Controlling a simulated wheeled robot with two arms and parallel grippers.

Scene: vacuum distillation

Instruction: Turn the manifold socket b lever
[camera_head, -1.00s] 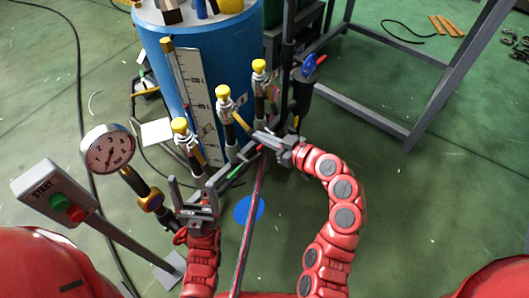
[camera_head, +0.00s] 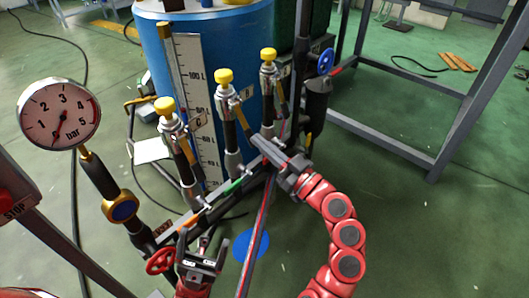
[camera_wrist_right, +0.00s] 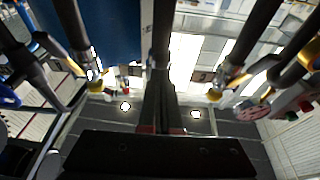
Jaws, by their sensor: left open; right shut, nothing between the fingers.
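The manifold has three upright sockets with yellow caps. The middle socket (camera_head: 226,100) has a "B" plate (camera_head: 247,92) beside it, and its thin yellow lever (camera_head: 242,120) slants down to the right. My right gripper (camera_head: 257,141) is shut and empty, its tips close to the lower end of this lever. I cannot tell whether they touch. In the right wrist view the shut fingers (camera_wrist_right: 160,110) point up between two dark pipes. My left gripper (camera_head: 201,256) is open and empty at the front of the manifold, beside a red handwheel (camera_head: 160,261).
The blue tank (camera_head: 210,60) is behind the sockets. The left socket (camera_head: 168,127) and right socket (camera_head: 269,75) flank the middle one. A grey frame (camera_head: 450,140) stands at right.

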